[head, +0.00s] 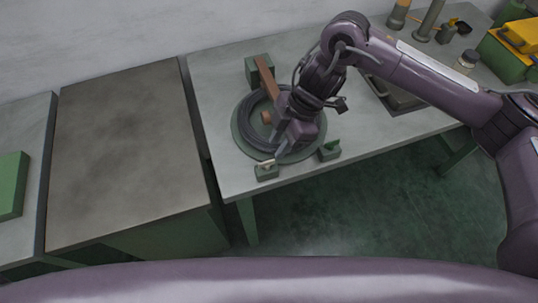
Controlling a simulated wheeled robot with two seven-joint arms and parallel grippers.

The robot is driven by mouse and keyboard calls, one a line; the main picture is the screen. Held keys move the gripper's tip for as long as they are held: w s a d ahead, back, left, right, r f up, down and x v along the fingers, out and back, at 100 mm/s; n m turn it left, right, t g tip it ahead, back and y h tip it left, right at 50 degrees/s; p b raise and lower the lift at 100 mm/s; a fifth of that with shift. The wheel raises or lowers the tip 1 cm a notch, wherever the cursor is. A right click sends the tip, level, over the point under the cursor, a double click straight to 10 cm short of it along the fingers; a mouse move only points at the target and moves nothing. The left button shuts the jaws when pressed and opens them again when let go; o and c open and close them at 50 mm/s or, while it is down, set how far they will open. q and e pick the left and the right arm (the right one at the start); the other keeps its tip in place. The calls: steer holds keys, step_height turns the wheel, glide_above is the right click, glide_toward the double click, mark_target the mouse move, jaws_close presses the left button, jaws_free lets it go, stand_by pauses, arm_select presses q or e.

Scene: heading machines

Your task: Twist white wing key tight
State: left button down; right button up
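A small white wing key (265,162) appears to sit on top of a small green block (267,173) at the front edge of the table. My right gripper (280,151) points down beside it, just up and to the right in the head view. The fingertips are small and partly hidden by the wrist, so I cannot tell whether they are open or touching the key. A second green block with a green key (331,148) stands to the right. My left gripper is not in view.
A round green plate with a dark coil (243,128) lies under my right wrist, with a brown bar (267,76) across it and a green block (252,70) behind. A dark tray (392,97) and yellow-green box (508,52) are right. The brown-grey cabinet top (125,150) is clear.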

mark_target(267, 162)
steer(key=shift+p+x, duration=0.55)
steer(key=shift+x, duration=2.65)
jaws_close()
